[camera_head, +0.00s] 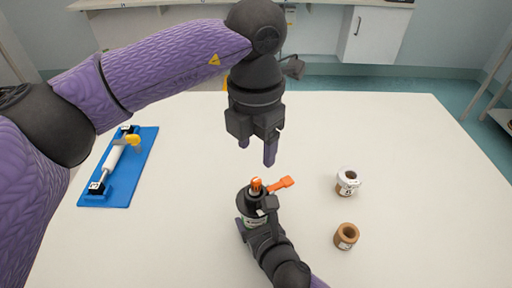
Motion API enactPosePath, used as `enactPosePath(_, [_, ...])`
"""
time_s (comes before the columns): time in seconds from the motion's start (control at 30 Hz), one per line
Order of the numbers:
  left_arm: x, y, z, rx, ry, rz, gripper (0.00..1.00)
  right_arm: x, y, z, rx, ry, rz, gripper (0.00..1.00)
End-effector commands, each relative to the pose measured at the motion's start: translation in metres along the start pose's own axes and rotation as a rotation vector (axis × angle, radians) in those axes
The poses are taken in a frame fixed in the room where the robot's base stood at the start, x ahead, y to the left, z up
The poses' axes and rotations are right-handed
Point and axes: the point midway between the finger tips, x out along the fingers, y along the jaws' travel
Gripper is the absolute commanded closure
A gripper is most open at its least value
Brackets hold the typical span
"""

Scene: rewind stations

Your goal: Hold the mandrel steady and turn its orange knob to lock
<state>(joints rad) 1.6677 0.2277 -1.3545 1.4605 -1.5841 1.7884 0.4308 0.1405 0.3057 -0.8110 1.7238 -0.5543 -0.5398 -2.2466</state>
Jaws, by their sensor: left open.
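The mandrel (244,203) stands upright on the white table, a dark round body with a pale label low on its side. Its orange knob (256,184) sticks up at the top, and an orange paddle-shaped handle (282,183) reaches out to the right. My right gripper (266,204), coming from the bottom edge, is closed around the mandrel's right side; its fingertips are partly hidden.
A blue tray (137,178) with a white roller and yellow handle lies at the left, near my left arm. Two small rolls, one white (348,183) and one brown (346,236), stand at the right. The table (410,150) is otherwise clear. A white cabinet (370,35) is behind.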

Motion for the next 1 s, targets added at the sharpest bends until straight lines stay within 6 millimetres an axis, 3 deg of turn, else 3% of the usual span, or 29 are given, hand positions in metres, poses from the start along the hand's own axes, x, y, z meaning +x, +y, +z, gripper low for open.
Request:
enactPosePath(0.13, [0.000,0.000,0.000,0.000,0.000,0.000,0.36,0.000,0.000,0.000,0.000,0.001,-0.001,1.00])
enactPosePath(0.17, [0.000,0.000,0.000,0.000,0.000,0.000,0.36,0.000,0.000,0.000,0.000,0.001,-0.001,0.20])
enactPosePath(0.27, [0.001,0.000,0.000,0.000,0.000,0.000,0.36,0.000,0.000,0.000,0.000,0.000,-0.001,0.00])
enactPosePath(0.57, [0.001,0.000,0.000,0.000,0.000,0.000,0.36,-0.009,0.000,0.000,-0.002,-0.001,0.000,0.00])
enactPosePath(0.8, [0.001,0.000,0.000,0.000,0.000,0.000,0.36,-0.074,0.000,-0.002,-0.001,0.004,0.002,0.00])
enactPosePath(1.0, [0.001,0.000,0.000,0.000,0.000,0.000,0.36,-0.113,0.000,-0.001,-0.001,0.003,0.000,0.00])
